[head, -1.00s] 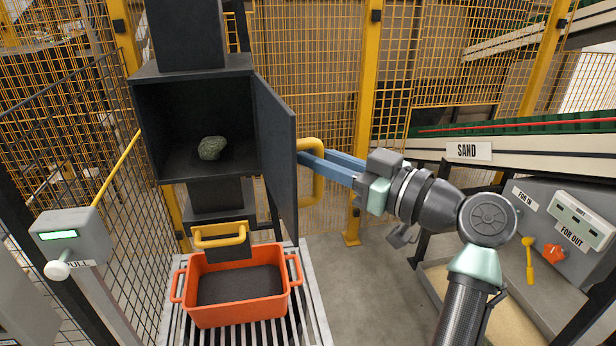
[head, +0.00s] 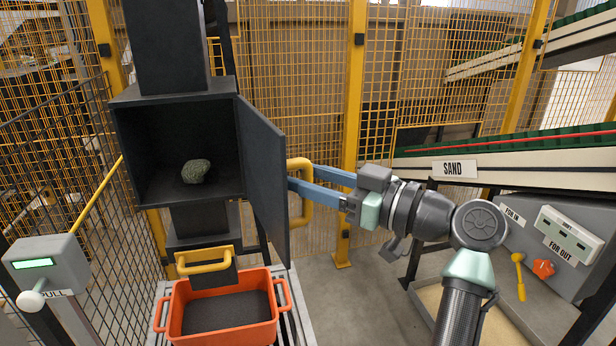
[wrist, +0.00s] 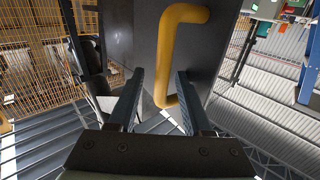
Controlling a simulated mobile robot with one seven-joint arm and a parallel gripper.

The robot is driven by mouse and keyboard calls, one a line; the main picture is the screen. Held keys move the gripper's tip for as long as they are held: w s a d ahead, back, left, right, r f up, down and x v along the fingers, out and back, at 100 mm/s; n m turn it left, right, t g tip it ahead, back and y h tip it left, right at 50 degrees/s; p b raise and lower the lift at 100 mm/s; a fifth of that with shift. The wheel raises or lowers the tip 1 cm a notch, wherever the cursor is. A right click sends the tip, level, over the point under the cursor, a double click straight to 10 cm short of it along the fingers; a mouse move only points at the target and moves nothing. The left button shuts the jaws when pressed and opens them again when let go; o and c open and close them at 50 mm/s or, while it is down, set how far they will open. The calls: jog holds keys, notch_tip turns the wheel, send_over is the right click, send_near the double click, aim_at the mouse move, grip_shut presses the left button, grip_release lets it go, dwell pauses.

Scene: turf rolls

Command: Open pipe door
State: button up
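The dark pipe door (head: 262,170) stands swung open on the right side of the black box (head: 178,92). The box's inside is exposed, with a grey-green rock (head: 197,171) on its floor. The door's yellow handle (head: 307,206) faces my gripper (head: 301,174). My gripper is open, its two blue fingers spread on either side of the handle. The wrist view shows the handle (wrist: 166,62) ahead of and between the separated fingers (wrist: 160,90), with gaps to both. The door panel (wrist: 218,40) is behind the handle there.
An orange tub (head: 228,337) with dark contents sits below the box, under a yellow-handled drawer (head: 203,261). A lever box (head: 47,263) stands at left. A SAND conveyor (head: 453,168) and control panel (head: 570,240) are at right. Yellow mesh fencing runs behind.

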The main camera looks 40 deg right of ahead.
jog(key=shift+s, duration=0.1)
jog(key=b+v, duration=0.3)
jog(key=v, duration=1)
